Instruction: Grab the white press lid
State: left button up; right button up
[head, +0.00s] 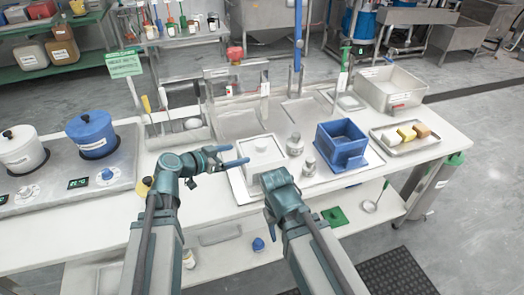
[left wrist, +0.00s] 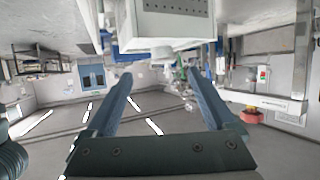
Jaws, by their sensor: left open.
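The white press lid (head: 263,147) is a pale square piece with a small knob on top. It sits on a white box-shaped body (head: 262,163) on the counter, left of the metal canisters. My left gripper (head: 236,156) is open and empty, just left of the lid, its fingers pointing right towards it. In the left wrist view the open fingers (left wrist: 160,86) have nothing between them, and a white block with dark dots (left wrist: 170,20) shows at the top edge. My right gripper (head: 276,181) is in front of the white body; its fingers are hidden.
A blue open box (head: 341,143) and two metal canisters (head: 295,144) stand right of the white body. A metal tray (head: 404,136) holds coloured blocks farther right. Blue (head: 92,134) and white (head: 22,150) pots stand at left. Utensils stand upright behind my left arm.

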aim_at(256, 147)
pick_arm(q)
jog(key=b+x, duration=0.2)
jog(key=x, duration=0.4)
jog(key=shift+w+f, duration=0.2)
jog(key=shift+w, duration=0.05)
jog(key=shift+x, duration=1)
jog(key=x, duration=0.1)
jog(key=b+x, duration=0.1)
jog(key=x, duration=0.2)
jog(key=shift+w+d+r+b, duration=0.2)
jog(key=shift+r+b, duration=0.1)
jog(key=shift+b, duration=0.1)
jog(key=shift+c, duration=0.5)
grip_shut()
